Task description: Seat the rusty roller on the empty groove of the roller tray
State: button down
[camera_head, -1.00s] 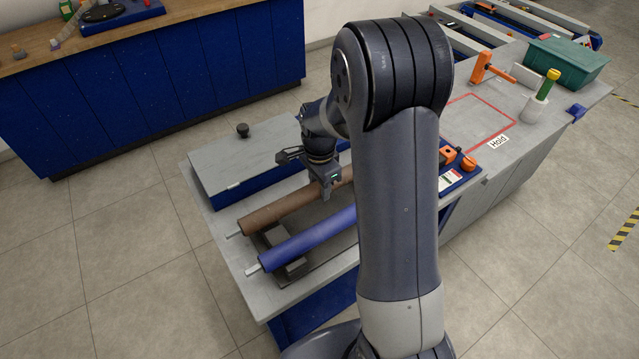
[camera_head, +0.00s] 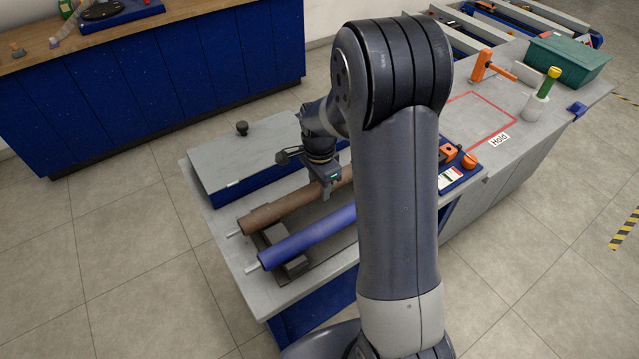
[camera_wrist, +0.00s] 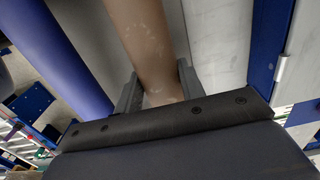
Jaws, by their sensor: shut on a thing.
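The rusty roller (camera_head: 275,214) is a brown cylinder lying at the roller tray (camera_head: 292,268), behind and parallel to a blue roller (camera_head: 306,238). Its left shaft end sticks out past the tray. My gripper (camera_head: 327,191) is over the brown roller, pointing down. In the wrist view, the brown roller (camera_wrist: 143,45) lies between the two fingers of my gripper (camera_wrist: 158,92), which are shut on it. The blue roller (camera_wrist: 55,55) is to its left there, apart from it. The right part of both rollers is hidden behind my arm. I cannot tell whether the brown roller touches the groove.
A blue box with a grey lid (camera_head: 240,160) stands close behind the brown roller. An orange-knobbed control panel (camera_head: 455,172) is right of my arm. A red-outlined Hold area (camera_head: 482,120), a green bin (camera_head: 566,60) and an orange tool (camera_head: 484,66) are farther right.

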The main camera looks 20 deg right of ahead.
jog(key=shift+f, duration=0.15)
jog(key=c, duration=0.8)
grip_release()
notch_tip(320, 180, up, 11)
jog(key=shift+f+b, duration=0.1)
jog(key=shift+b, duration=0.55)
notch_tip(320, 180, down, 11)
jog(key=shift+r+p, duration=0.1)
jog(key=shift+p, duration=0.5)
jog(key=shift+r, duration=0.3)
jog(key=shift+f, duration=0.1)
